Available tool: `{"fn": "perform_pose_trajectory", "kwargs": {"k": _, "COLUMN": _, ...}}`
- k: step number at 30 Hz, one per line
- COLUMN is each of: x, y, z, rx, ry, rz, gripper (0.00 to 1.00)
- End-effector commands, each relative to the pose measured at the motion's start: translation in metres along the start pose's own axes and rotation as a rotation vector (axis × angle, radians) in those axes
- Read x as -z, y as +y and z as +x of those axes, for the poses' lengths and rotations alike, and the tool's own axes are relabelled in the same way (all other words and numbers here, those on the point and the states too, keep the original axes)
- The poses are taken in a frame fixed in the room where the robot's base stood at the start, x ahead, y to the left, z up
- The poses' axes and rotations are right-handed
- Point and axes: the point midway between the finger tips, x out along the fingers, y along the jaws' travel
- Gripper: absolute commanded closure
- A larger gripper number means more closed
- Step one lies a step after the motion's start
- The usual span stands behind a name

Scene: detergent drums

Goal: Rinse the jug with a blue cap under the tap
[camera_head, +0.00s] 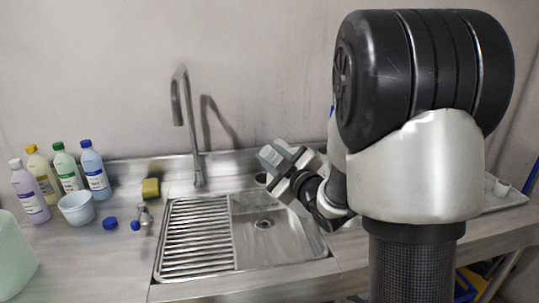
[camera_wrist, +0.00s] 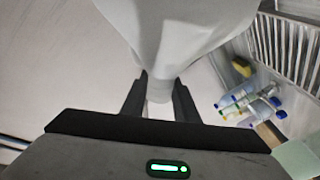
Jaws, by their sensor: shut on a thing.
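A large pale, whitish body (camera_wrist: 190,35), which I take to be the jug, fills the top middle of the wrist view. It narrows towards the fingers of my gripper (camera_wrist: 159,98), which are shut on its narrow part. No blue cap shows on it in that view. In the head view my gripper (camera_head: 287,168) is over the right part of the sink, and the held jug is mostly or wholly hidden by my arm. The tap (camera_head: 187,125) stands behind the sink (camera_head: 262,247), to the left of my gripper. I cannot see water running.
Several capped bottles (camera_head: 66,170) and a pale bowl (camera_head: 76,208) stand left of the sink. Two blue caps (camera_head: 110,223) lie nearby. A yellow sponge (camera_head: 150,188) sits by the tap. A pale green container (camera_head: 12,258) is at the front left. A ribbed drainer (camera_head: 195,240) covers the sink's left part.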

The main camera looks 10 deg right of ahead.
Motion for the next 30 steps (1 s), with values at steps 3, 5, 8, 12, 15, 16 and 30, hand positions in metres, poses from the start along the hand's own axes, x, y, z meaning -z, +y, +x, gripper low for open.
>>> {"fn": "perform_pose_trajectory", "kwargs": {"k": 3, "x": 0.0028, "y": 0.0013, "z": 0.0006, "rx": 0.002, "ry": 0.001, "rz": -0.222, "gripper": 1.00}}
{"fn": "perform_pose_trajectory", "kwargs": {"k": 5, "x": 0.0034, "y": 0.0013, "z": 0.0007, "rx": 0.002, "ry": 0.002, "rz": -0.330, "gripper": 1.00}}
{"fn": "perform_pose_trajectory", "kwargs": {"k": 8, "x": 0.0030, "y": 0.0014, "z": 0.0005, "rx": 0.002, "ry": 0.002, "rz": -0.483, "gripper": 1.00}}
{"fn": "perform_pose_trajectory", "kwargs": {"k": 12, "x": 0.0026, "y": 0.0018, "z": 0.0002, "rx": 0.001, "ry": 0.001, "rz": -0.641, "gripper": 1.00}}
{"fn": "perform_pose_trajectory", "kwargs": {"k": 15, "x": 0.0025, "y": 0.0015, "z": 0.0003, "rx": 0.001, "ry": 0.001, "rz": -0.737, "gripper": 1.00}}
{"fn": "perform_pose_trajectory", "kwargs": {"k": 16, "x": 0.0023, "y": 0.0018, "z": 0.0002, "rx": 0.001, "ry": 0.000, "rz": -0.765, "gripper": 1.00}}
{"fn": "perform_pose_trajectory", "kwargs": {"k": 30, "x": -0.0008, "y": -0.0008, "z": 0.0002, "rx": -0.003, "ry": 0.001, "rz": -0.941, "gripper": 1.00}}
